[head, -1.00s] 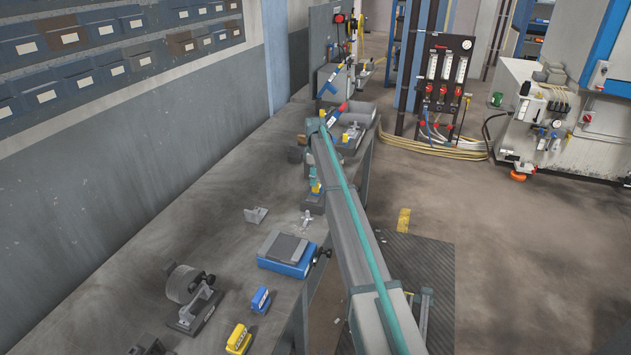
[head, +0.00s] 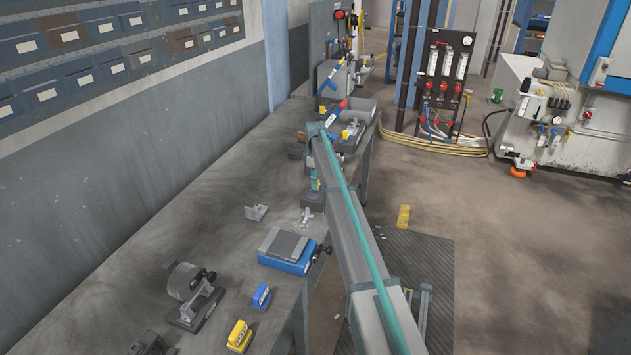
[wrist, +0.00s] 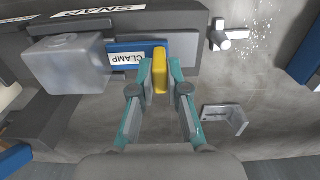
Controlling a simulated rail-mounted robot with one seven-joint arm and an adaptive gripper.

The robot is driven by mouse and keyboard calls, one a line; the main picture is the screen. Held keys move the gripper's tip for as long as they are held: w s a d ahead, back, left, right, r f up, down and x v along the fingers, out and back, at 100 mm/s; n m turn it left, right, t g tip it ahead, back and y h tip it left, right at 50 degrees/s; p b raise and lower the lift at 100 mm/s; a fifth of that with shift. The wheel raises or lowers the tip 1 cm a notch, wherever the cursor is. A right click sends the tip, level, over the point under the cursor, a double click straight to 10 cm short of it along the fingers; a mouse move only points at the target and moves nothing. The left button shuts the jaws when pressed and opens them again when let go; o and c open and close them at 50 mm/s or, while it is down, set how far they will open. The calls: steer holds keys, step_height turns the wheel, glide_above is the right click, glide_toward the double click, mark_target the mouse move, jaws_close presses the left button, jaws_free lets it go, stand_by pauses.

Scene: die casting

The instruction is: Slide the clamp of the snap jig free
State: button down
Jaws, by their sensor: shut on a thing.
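The snap jig is a dark body (wrist: 25,40) with a SNAP label, along the top left of the wrist view. Its clamp is a blue bar (wrist: 128,46) labelled CLAMP with an upright yellow tab (wrist: 161,70) at its right end. My gripper (wrist: 160,75) is shut on the yellow tab, one teal finger on each side. A grey metal block (wrist: 65,62) sits left of the clamp and hides part of the jig. In the head view my gripper (head: 315,182) is small and partly covered by my arm.
A pale T-shaped fitting (wrist: 229,37) and a grey angle bracket (wrist: 225,119) lie right of the clamp. A blue box with a grey top (head: 287,250), a blue block (head: 261,297) and a yellow block (head: 239,336) stand nearer on the bench. Bare bench lies toward the wall.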

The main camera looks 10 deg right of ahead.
steer(key=s, duration=0.1)
steer(key=s+a, duration=0.1)
steer(key=s+b, duration=0.1)
steer(key=shift+s+a, duration=0.1)
steer(key=shift+a, duration=0.25)
steer(key=c, duration=1.2)
jaws_free()
steer(key=shift+o, duration=0.2)
steer(key=shift+r, duration=0.6)
step_height(320, 180, up, 11)
steer(key=shift+f, duration=0.1)
